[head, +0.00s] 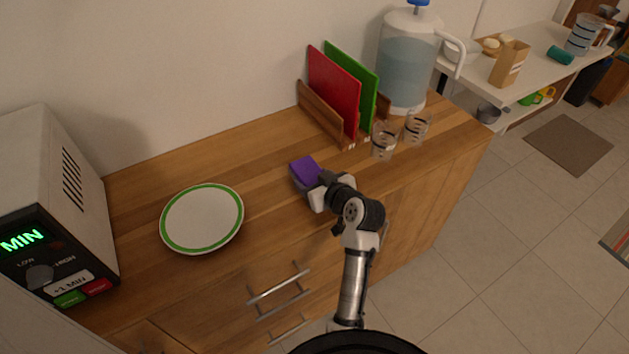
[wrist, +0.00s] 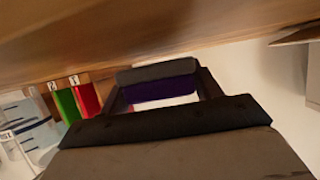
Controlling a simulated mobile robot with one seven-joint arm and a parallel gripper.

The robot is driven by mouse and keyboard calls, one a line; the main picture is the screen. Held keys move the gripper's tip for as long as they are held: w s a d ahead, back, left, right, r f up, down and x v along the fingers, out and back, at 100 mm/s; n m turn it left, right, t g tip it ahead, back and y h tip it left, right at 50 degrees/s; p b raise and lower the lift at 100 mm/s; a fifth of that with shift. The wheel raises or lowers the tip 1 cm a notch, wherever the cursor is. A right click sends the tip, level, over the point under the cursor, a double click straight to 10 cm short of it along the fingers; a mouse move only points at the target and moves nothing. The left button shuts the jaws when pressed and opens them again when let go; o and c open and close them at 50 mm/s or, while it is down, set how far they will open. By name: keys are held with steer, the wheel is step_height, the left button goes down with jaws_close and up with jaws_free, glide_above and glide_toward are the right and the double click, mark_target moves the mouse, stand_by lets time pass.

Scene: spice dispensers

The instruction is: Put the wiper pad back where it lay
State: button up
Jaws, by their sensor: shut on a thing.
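The wiper pad (head: 303,170) is a small block with a purple face and a dark grey side. My gripper (head: 313,185) is shut on it, over the wooden counter to the right of the plate. In the wrist view the purple and dark grey pad (wrist: 160,91) spans the space between the two dark fingers. I cannot tell whether the pad touches the counter (head: 270,165) or hangs just above it.
A green-rimmed plate (head: 202,219) lies left of the pad. A microwave (head: 55,190) stands at far left. Behind and right are a wooden rack (head: 321,112) with red and green boards, a water jug (head: 404,65) and two glasses (head: 384,140). The counter between plate and rack is clear.

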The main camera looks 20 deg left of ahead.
steer(key=shift+f, duration=0.5)
steer(key=shift+f, duration=0.1)
steer(key=o, duration=0.9)
steer(key=shift+s+d+r, duration=0.15)
steer(key=shift+d+r, duration=0.05)
steer(key=shift+d, duration=0.05)
steer(key=b+v, duration=0.2)
steer(key=v, duration=0.9)
steer(key=shift+s+d+r+b, duration=0.15)
steer(key=shift+r+b, duration=0.05)
steer(key=shift+b, duration=0.15)
